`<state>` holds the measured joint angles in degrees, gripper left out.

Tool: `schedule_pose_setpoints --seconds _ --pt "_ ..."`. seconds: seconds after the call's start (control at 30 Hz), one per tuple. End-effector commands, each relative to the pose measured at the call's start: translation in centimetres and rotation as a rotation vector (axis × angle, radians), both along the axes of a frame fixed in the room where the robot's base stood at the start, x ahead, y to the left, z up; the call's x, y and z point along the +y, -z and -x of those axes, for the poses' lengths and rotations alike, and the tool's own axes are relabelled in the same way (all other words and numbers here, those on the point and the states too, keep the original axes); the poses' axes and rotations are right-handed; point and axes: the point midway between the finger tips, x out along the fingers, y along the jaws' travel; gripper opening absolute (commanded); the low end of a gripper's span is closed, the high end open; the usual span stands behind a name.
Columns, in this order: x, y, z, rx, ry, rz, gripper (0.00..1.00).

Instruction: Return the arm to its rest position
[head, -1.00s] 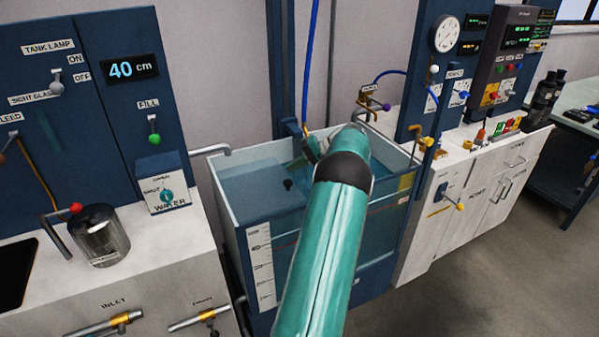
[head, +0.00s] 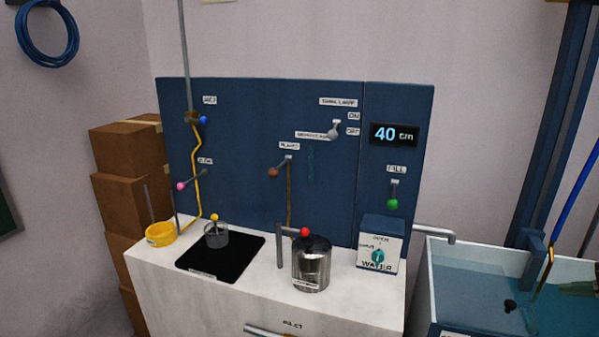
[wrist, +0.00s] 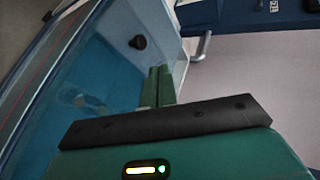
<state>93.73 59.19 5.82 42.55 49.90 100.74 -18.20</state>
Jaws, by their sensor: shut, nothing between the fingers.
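My gripper (wrist: 158,86) shows in the wrist view with its two green fingers together and nothing between them. It points over the water tank (wrist: 72,100), which lies to the left of the fingers in that view. In the head view the tank (head: 440,262) stands at the lower right, partly cut off by the picture edge. A greenish shape at the right edge there may be part of my arm, but I cannot tell. The rest of my arm is not visible in the head view.
A white bench holds a steel vessel (head: 311,266), a yellow cup (head: 160,234) and a small clear beaker (head: 216,236) on a black plate. A blue panel (head: 240,130) with levers and a 40 cm display (head: 394,134) stands behind. Brown boxes (head: 130,147) are stacked at left.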

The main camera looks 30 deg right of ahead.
Motion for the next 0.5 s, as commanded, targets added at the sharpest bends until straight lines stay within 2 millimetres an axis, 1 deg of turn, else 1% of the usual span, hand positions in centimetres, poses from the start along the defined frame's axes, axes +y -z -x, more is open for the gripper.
schedule_pose_setpoints --seconds 0.07,0.13,0.17,0.2,0.23,0.27,0.3,0.37,0.4,0.47,0.5 --pt "0.7 -0.9 -1.8 0.017 -0.021 0.008 0.00" --pt "1.9 -2.0 -4.5 0.046 -0.049 0.017 0.00" --pt "2.6 -2.6 -5.9 0.062 -0.064 0.023 0.00" --pt "3.9 -3.4 -8.0 0.087 -0.088 0.033 0.00" --pt "4.9 -4.1 -9.6 0.106 -0.106 0.043 0.00" --pt "6.1 -4.7 -11.2 0.127 -0.124 0.053 0.00" --pt "7.7 -5.5 -13.3 0.155 -0.148 0.067 0.00" --pt "10.4 -6.7 -16.1 0.195 -0.183 0.091 0.00" --pt "12.3 -7.4 -17.9 0.221 -0.207 0.110 0.00" --pt "15.3 -8.5 -20.2 0.257 -0.242 0.140 0.00" --pt "17.3 -9.2 -21.6 0.280 -0.265 0.161 0.00"
